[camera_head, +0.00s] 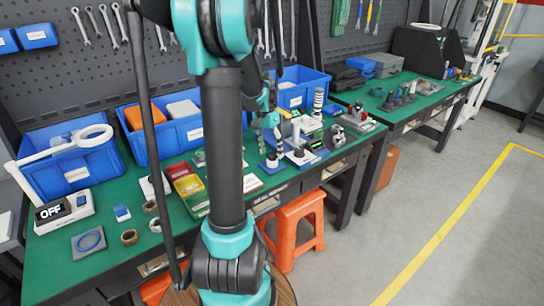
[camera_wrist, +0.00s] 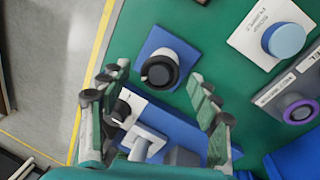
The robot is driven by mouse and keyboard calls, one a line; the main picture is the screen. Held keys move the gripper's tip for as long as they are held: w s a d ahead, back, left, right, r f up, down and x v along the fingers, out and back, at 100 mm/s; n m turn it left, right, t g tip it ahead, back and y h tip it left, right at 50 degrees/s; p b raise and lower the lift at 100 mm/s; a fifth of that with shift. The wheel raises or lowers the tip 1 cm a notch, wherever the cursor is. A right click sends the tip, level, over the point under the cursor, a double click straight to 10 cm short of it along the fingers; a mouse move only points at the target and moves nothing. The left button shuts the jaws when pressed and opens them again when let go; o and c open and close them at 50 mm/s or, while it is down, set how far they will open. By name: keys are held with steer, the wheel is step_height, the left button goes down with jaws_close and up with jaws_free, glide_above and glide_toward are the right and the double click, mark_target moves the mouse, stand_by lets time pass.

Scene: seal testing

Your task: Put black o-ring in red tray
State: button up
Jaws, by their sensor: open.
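In the wrist view, a black o-ring (camera_wrist: 147,68) sits around a round grey peg on a blue block (camera_wrist: 180,50). My gripper (camera_wrist: 160,72) is open, with one finger to each side of the ring. Nothing is seen between the fingers touching them; the exact height above the ring cannot be told. In the head view, my gripper (camera_head: 268,121) is over the fixtures on the green bench. The red tray (camera_head: 178,169) lies left of my arm, the back one in a row with a yellow and a green section. The o-ring is too small to make out there.
A white-and-blue fixture (camera_wrist: 146,144) stands close by the fingers. A plate with a light blue cylinder (camera_wrist: 287,40) and a device with a purple ring (camera_wrist: 298,109) lie right. Blue bins (camera_head: 75,168) line the bench's back. An orange stool (camera_head: 299,222) stands below.

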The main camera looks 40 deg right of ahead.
steer(key=shift+c, duration=0.2)
steer(key=c, duration=0.8)
steer(key=shift+r, duration=0.1)
